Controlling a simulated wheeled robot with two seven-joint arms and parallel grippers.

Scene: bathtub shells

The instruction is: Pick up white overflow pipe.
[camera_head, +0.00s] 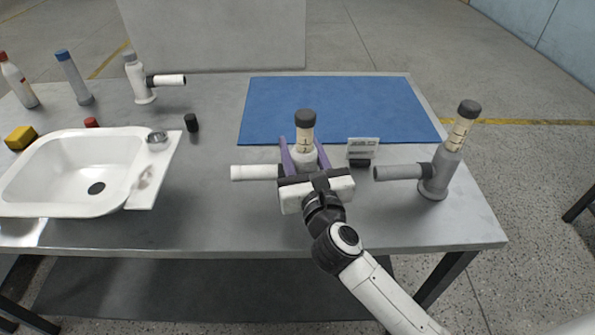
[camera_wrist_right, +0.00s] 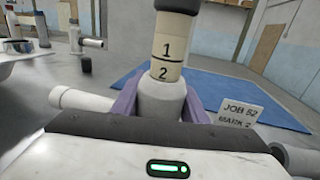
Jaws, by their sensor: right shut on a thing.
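A white overflow pipe (camera_head: 252,172) with a dark cap and a numbered cream band stands upright on the table, its white side arm pointing left. My right gripper (camera_head: 304,157) is shut on it, with purple fingers on either side of its body. In the right wrist view the pipe (camera_wrist_right: 163,97) stands between the fingers, with "1" and "2" on its band. Its foot is hidden by the gripper. Another white pipe with a grey cap (camera_head: 139,82) stands at the back left. A grey pipe (camera_head: 440,170) with a dark cap stands at the right. My left gripper is not in view.
A white basin (camera_head: 60,150) fills the table's left side. A blue mat (camera_head: 340,105) lies at the back, clear. A small label card (camera_head: 363,149) stands between the held pipe and the grey pipe. Two bottles (camera_head: 74,80) and a yellow sponge (camera_head: 20,138) are at the far left.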

